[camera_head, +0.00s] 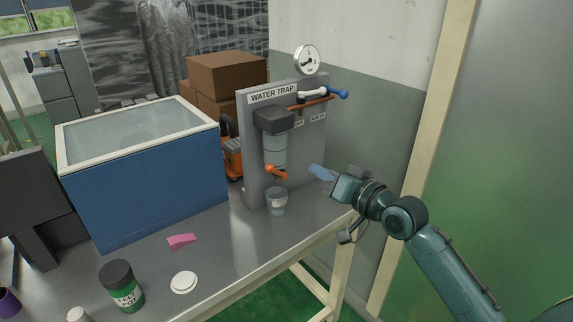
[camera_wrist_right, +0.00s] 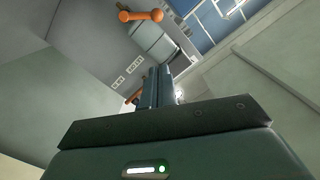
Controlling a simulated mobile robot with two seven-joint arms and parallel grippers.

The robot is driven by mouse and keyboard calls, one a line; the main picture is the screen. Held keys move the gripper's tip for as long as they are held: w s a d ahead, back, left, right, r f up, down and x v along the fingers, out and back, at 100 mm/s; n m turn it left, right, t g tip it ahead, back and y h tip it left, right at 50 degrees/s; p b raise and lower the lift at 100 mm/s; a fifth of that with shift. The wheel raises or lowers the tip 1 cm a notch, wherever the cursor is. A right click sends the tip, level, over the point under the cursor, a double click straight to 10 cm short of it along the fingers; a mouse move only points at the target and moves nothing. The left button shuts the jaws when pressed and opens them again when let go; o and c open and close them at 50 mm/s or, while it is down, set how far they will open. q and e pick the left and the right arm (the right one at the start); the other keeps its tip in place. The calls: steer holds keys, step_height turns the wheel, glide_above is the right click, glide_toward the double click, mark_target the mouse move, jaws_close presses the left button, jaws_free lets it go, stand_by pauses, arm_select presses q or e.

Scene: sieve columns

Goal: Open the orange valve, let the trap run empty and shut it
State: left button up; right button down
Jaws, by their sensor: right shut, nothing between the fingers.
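The water trap has a dark head and a clear grey-blue bowl (camera_head: 275,152) on a grey upright panel (camera_head: 253,150). The orange valve (camera_head: 275,171) sits under the bowl, its handle pointing right and slightly down. It also shows at the top of the right wrist view (camera_wrist_right: 141,15). A clear cup (camera_head: 277,205) stands on the bench below the valve. I cannot tell the water level in the bowl or cup. My right gripper (camera_head: 319,172) is shut and empty, to the right of the orange valve and apart from it. My left gripper is out of view.
A blue lever (camera_head: 337,93) and a pressure gauge (camera_head: 307,60) are high on the panel. A blue tank (camera_head: 150,185) stands left. The bench (camera_head: 235,235) is clear in front of the cup.

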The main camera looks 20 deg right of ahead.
steer(key=shift+w+d+r, duration=0.2)
steer(key=shift+r, duration=0.4)
glide_above(276, 171)
steer(key=s+d, duration=0.3)
steer(key=shift+d+f+p, duration=0.15)
steer(key=shift+p, duration=0.25)
steer(key=a+f, duration=0.2)
steer(key=shift+w+f, duration=0.3)
steer(key=shift+f, duration=0.05)
steer(key=shift+a+f, duration=0.2)
steer(key=shift+f, duration=0.25)
